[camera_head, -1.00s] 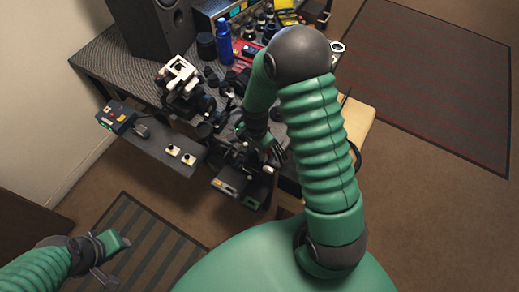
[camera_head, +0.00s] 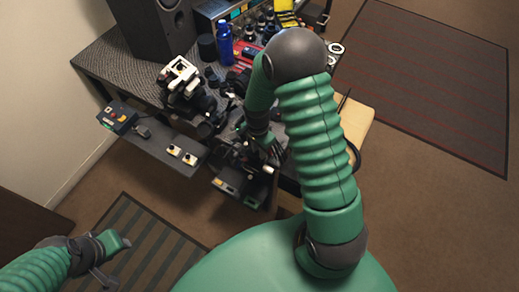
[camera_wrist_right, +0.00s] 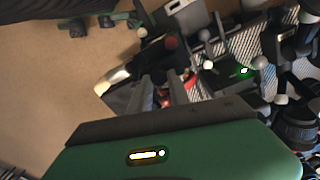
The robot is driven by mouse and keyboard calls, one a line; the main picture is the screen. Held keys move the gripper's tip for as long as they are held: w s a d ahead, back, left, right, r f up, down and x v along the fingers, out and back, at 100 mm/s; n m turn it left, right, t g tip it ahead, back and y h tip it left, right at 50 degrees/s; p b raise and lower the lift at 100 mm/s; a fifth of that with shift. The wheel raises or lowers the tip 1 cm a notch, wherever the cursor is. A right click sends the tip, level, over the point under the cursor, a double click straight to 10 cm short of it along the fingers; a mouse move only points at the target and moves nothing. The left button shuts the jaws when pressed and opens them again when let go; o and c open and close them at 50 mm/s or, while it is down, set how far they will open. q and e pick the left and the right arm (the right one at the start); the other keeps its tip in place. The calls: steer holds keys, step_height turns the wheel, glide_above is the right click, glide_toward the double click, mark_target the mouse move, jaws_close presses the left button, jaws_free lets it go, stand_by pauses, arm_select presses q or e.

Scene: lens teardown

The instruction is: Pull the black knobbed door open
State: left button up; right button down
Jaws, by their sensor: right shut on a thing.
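My right gripper (camera_head: 266,146) reaches down over the near edge of the cluttered bench. In the right wrist view its two grey fingers (camera_wrist_right: 162,94) are close together, shut on a small dark part. This part sits where the black door's knob would be, but the fingers hide most of it. The door itself is hard to tell from the dark gear around it. A black block with a reddish round end (camera_wrist_right: 170,43) lies just beyond the fingertips. My left gripper (camera_head: 116,258) hangs over the striped mat, away from the bench; its opening is unclear.
A white-topped device (camera_head: 181,74), a blue bottle (camera_head: 224,42) and a black speaker (camera_head: 152,28) crowd the bench. A low shelf (camera_head: 160,148) with button boxes juts out at the left. A striped mat (camera_head: 150,235) lies on the floor. Open floor lies at the right.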

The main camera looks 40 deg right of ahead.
mark_target(251, 150)
steer(key=shift+w+a+g+p, duration=0.1)
steer(key=shift+w+g+p, duration=0.2)
steer(key=shift+g, duration=0.1)
steer(key=shift+w+r+g+h, duration=0.15)
steer(key=shift+g+h, duration=0.15)
steer(key=shift+w+a+r+g+h+p, duration=0.1)
steer(key=shift+w+a+g+h+p, duration=0.15)
steer(key=shift+g, duration=0.25)
steer(key=shift+w+a+g+h+p, duration=0.1)
steer(key=shift+w+a+g+h, duration=0.1)
steer(key=shift+w+g, duration=0.25)
steer(key=shift+w+a+g+h+b, duration=0.2)
steer(key=shift+w+g+h+b, duration=0.2)
steer(key=shift+g+b, duration=0.45)
steer(key=shift+w+a+g, duration=0.1)
steer(key=shift+w+g, duration=0.1)
steer(key=shift+g, duration=0.3)
steer(key=shift+r, duration=0.1)
